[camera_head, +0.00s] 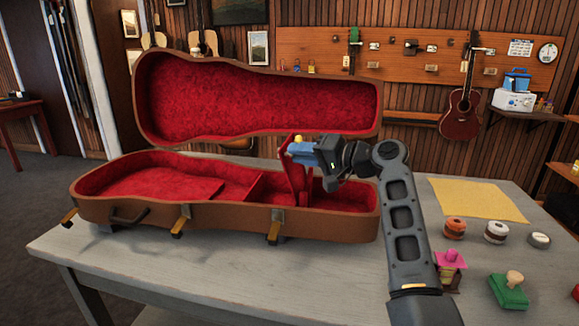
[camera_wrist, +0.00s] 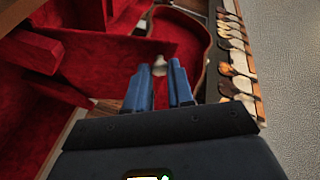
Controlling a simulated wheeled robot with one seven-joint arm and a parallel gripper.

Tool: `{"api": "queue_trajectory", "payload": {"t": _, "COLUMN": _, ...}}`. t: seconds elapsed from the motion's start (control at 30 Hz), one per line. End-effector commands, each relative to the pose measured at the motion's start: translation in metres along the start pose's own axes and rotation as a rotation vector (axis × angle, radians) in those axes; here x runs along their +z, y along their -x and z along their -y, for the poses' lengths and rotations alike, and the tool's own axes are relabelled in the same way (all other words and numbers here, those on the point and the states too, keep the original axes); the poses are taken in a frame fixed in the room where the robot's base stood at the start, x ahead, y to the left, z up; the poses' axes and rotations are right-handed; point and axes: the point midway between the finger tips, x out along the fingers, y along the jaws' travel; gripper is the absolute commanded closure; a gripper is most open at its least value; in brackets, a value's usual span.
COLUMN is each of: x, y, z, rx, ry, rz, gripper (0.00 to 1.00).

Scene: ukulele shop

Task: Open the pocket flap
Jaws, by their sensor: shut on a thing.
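The open brown instrument case (camera_head: 330,225) lies on the table, with red plush lining and its lid raised at the back. The red pocket flap (camera_head: 296,182) stands steeply raised above the case's right part, beneath my gripper (camera_head: 297,150). The flap seems to be the red panel (camera_wrist: 112,50) in the wrist view. A small pale knob (camera_head: 299,139) shows at my blue fingertips. In the wrist view the knob (camera_wrist: 160,63) sits between both fingers, and my gripper (camera_wrist: 163,72) is shut on it. The pocket's inside is mostly hidden behind the flap and fingers.
A yellow cloth (camera_head: 478,199), several small round tins (camera_head: 496,232), a green block with a knob (camera_head: 511,292) and a pink-topped item (camera_head: 450,260) lie at the table's right. The table (camera_head: 95,255) is clear in front of the case.

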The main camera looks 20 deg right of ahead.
Motion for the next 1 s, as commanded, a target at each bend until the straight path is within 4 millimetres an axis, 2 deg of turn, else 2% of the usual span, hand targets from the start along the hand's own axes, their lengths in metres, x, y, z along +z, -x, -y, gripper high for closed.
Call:
{"api": "queue_trajectory", "payload": {"t": 0.03, "x": 0.001, "y": 0.003, "z": -0.006, "rx": -0.024, "ry": -0.009, "rz": -0.012, "gripper": 1.00}}
{"api": "queue_trajectory", "payload": {"t": 0.33, "x": -0.003, "y": 0.016, "z": -0.009, "rx": -0.114, "ry": -0.047, "rz": -0.052, "gripper": 1.00}}
{"api": "queue_trajectory", "payload": {"t": 0.87, "x": -0.004, "y": 0.019, "z": -0.009, "rx": -0.132, "ry": -0.056, "rz": -0.059, "gripper": 1.00}}
{"api": "queue_trajectory", "payload": {"t": 0.9, "x": -0.004, "y": 0.019, "z": -0.009, "rx": -0.132, "ry": -0.056, "rz": -0.059, "gripper": 0.75}}
{"api": "queue_trajectory", "payload": {"t": 1.0, "x": -0.004, "y": 0.019, "z": -0.009, "rx": -0.132, "ry": -0.056, "rz": -0.059, "gripper": 0.65}}
